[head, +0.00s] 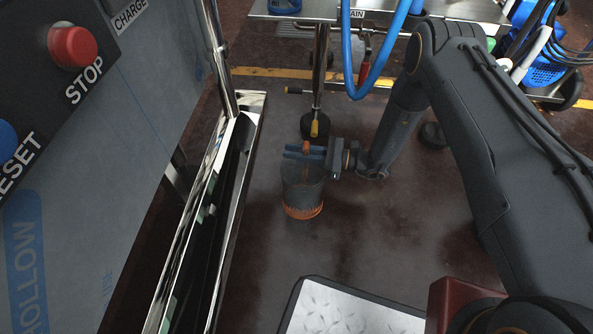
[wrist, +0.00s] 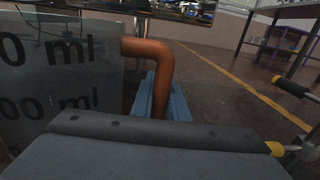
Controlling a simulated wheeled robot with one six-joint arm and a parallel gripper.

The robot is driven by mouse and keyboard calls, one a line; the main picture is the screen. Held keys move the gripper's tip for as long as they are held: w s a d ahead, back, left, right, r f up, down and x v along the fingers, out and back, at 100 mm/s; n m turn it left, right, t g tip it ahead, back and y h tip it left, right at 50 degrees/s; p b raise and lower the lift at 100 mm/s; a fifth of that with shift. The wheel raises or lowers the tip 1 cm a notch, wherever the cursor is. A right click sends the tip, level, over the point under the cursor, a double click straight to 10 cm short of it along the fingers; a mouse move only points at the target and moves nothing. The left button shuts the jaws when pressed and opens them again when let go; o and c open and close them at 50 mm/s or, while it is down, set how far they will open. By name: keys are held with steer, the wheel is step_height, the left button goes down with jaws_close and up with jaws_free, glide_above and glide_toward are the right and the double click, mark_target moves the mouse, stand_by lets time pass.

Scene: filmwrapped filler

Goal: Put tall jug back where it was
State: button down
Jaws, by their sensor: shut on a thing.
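The tall jug (head: 302,190) is a grey, see-through vessel with an orange base, hanging upright or nearly so in the middle of the head view. In the wrist view the jug (wrist: 60,80) fills the left side, with dark "ml" markings on its wall. Its orange handle (wrist: 148,50) bends down between the blue fingers. My gripper (head: 303,152) is shut on the handle; its blue fingers also show in the wrist view (wrist: 160,98). The jug's height above the floor is hard to tell. The place it came from cannot be identified.
A panel with a red STOP button (head: 72,47) and a chrome-edged frame (head: 190,230) stand close on the left. A metal table (head: 460,10) with a blue hose (head: 352,75) stands behind. A white patterned plate (head: 345,310) lies in front. Brown floor surrounds the jug.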

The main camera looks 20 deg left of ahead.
step_height(320, 180, down, 5)
steer(key=b, duration=0.2)
steer(key=shift+f+b, duration=0.2)
steer(key=shift+b, duration=0.1)
steer(key=c, duration=1.7)
jaws_free()
steer(key=shift+f, duration=0.1)
steer(key=d+p, duration=0.1)
steer(key=d, duration=0.3)
steer(key=w+d+p, duration=0.1)
steer(key=d, duration=0.3)
steer(key=w+d+p, duration=0.1)
steer(key=d, duration=0.2)
steer(key=shift+d, duration=0.4)
